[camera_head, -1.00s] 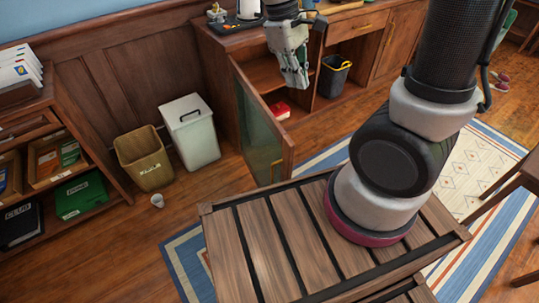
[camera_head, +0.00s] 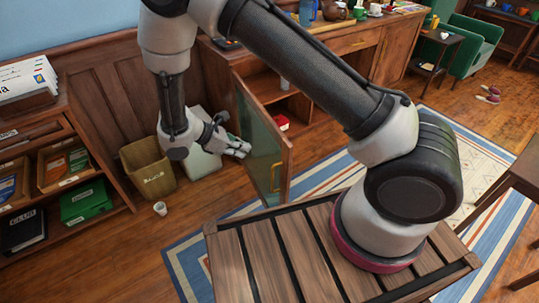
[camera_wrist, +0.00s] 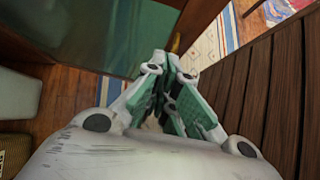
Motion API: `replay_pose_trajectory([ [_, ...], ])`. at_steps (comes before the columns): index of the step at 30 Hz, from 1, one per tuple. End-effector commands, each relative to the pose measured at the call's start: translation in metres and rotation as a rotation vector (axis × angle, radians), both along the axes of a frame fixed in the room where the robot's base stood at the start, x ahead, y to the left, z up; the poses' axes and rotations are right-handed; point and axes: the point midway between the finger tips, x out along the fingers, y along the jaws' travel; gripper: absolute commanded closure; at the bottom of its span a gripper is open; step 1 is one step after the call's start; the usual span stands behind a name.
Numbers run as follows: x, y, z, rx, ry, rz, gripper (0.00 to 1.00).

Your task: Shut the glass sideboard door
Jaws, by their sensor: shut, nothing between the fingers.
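The glass sideboard door (camera_head: 258,135) stands open, sticking out from the front of the wooden sideboard (camera_head: 335,50). It has a wood frame, a greenish pane and a brass handle (camera_head: 275,177) near its free edge. My gripper (camera_head: 246,149) is shut and empty, on the left side of the door, facing the pane. In the head view I cannot tell whether it touches the glass. In the wrist view the door (camera_wrist: 105,32) lies ahead to the upper left, and the closed fingertips (camera_wrist: 166,62) are close to its free edge and handle (camera_wrist: 177,42).
A tan bin (camera_head: 148,168) and a white bin (camera_head: 198,160) stand by the wall behind my gripper. A small cup (camera_head: 160,208) is on the floor. A red item (camera_head: 282,122) lies inside the open compartment. A shelf unit (camera_head: 60,135) is at left.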

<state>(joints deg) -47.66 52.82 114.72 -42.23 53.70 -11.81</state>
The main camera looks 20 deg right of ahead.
Motion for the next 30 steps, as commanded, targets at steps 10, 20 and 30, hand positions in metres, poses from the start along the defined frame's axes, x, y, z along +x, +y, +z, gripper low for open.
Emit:
replay_pose_trajectory([
  [10,0.005,-0.054,-0.052,-0.004,0.004,-0.006,1.00],
  [20,0.011,-0.094,-0.059,0.000,0.001,-0.006,1.00],
  [30,0.012,-0.099,-0.059,0.001,0.000,-0.004,1.00],
])
